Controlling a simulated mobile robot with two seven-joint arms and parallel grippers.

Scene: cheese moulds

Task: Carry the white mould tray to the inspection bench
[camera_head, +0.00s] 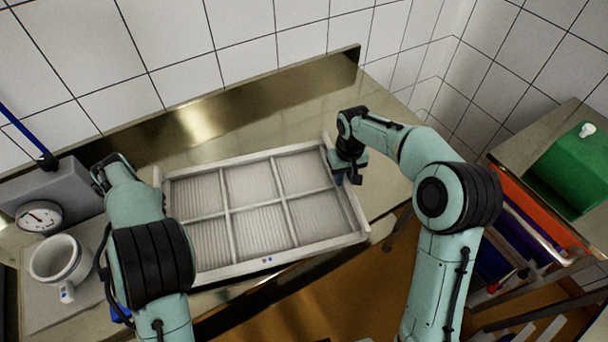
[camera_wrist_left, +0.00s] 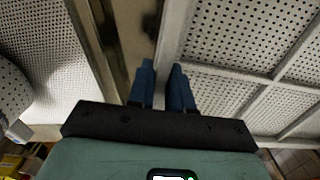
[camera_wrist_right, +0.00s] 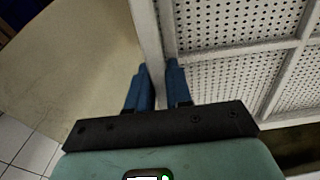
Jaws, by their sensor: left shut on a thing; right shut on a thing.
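The white mould tray (camera_head: 310,248) is a shallow rectangular frame with six compartments and perforated bases. My right gripper (camera_wrist_right: 160,72) is shut on the tray's right side rim, also seen in the head view (camera_head: 349,172). My left gripper (camera_wrist_left: 163,72) is shut on the left side rim. In the head view my left forearm hides the left gripper's fingers. The compartments look empty.
A grey scale with a round dial (camera_head: 38,217) and a white jug (camera_head: 58,258) stand left of my left arm. The steel bench (camera_head: 255,124) is clear behind the tray, up to its backsplash. A green crate (camera_head: 572,168) stands on a surface at right, above a rack of coloured trays.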

